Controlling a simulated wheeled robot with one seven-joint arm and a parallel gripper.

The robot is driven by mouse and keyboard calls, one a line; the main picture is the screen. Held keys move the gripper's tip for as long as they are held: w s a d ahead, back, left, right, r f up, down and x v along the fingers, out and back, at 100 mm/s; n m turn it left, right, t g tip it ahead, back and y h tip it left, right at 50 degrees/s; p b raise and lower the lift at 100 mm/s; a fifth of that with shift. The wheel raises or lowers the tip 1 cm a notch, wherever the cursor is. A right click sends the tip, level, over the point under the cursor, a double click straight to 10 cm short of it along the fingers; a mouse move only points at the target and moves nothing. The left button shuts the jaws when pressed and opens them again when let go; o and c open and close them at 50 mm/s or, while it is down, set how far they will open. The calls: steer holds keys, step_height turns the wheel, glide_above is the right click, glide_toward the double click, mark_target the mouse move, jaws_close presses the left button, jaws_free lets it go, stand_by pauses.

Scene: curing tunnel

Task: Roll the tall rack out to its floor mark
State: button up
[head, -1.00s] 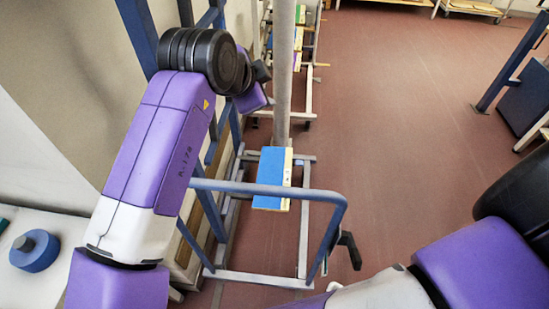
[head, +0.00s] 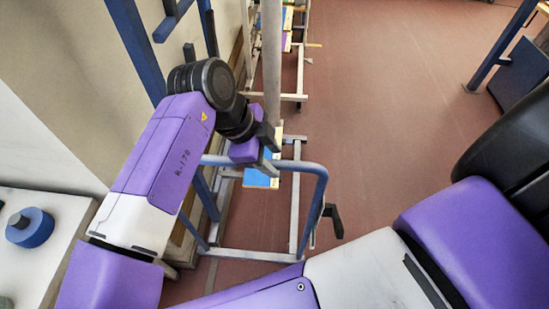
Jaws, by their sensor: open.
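The tall rack stands on a low frame at the centre left, with a grey upright post (head: 271,65) and a looped blue push handle (head: 312,170). A blue and cream board (head: 262,180) shows low on it, partly covered by my gripper. My gripper (head: 270,150) is open at the left part of the handle's top bar. Its fingers overlap the bar in the picture; I cannot tell whether they touch it or straddle it. I cannot make out a floor mark.
A black crank (head: 333,220) sticks out right of the handle. Another rack (head: 292,85) stands behind, along the wall. A blue-legged bench (head: 503,48) stands at upper right. A white table with a blue roll (head: 30,227) is at left. Red floor (head: 400,110) is open to the right.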

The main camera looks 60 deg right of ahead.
steer(key=shift+x, duration=0.9)
jaws_close()
stand_by(0.8)
